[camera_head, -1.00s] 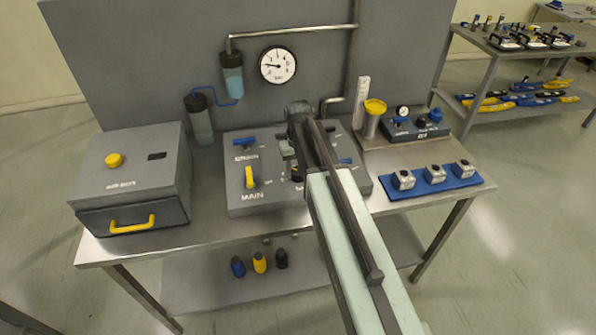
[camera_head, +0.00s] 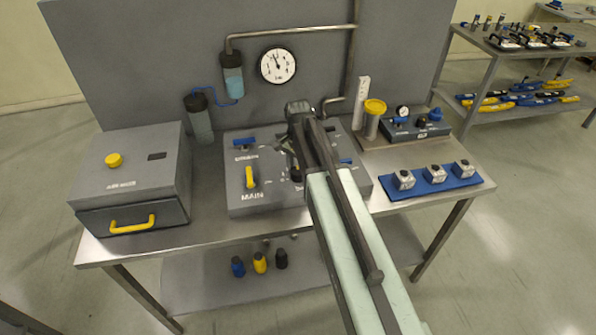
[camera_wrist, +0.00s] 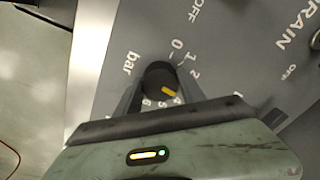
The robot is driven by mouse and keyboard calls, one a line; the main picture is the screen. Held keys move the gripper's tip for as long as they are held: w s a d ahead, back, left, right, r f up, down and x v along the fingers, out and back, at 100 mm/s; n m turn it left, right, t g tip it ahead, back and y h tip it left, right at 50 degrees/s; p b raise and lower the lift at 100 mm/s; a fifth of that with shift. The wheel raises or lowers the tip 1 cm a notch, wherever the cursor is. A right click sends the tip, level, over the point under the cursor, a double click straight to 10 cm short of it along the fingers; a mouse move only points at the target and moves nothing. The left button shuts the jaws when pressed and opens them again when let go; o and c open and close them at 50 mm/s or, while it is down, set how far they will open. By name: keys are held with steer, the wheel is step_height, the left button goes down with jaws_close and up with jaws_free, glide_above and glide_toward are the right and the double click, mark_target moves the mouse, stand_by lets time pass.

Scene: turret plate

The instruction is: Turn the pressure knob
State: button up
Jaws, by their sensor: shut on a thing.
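The pressure knob (camera_wrist: 160,78) is black with a yellow pointer line. In the wrist view it stands on a grey panel marked "bar", with numbers around it. Its pointer faces roughly the 4. My gripper (camera_wrist: 160,88) has one dark finger on each side of the knob and is shut on it. In the head view my gripper (camera_head: 287,147) is over the grey control panel (camera_head: 233,205), and my arm hides much of the panel's right part. The round white gauge (camera_head: 278,65) on the back wall has its needle pointing up and slightly left.
A yellow MAIN handle (camera_head: 250,178) and a blue DRAIN handle (camera_head: 243,142) are on the panel, left of my gripper. A grey box (camera_head: 135,165) stands at left. A yellow-topped cylinder (camera_head: 373,118) and a blue mat (camera_head: 410,190) with small blocks are at right.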

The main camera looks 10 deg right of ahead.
mark_target(298, 171)
steer(key=shift+m, duration=2.3)
steer(key=o, duration=1.4)
steer(key=shift+c, duration=0.2)
steer(key=shift+r, duration=0.1)
step_height(298, 171, up, 8)
steer(key=p, duration=0.8)
steer(key=shift+f, duration=0.2)
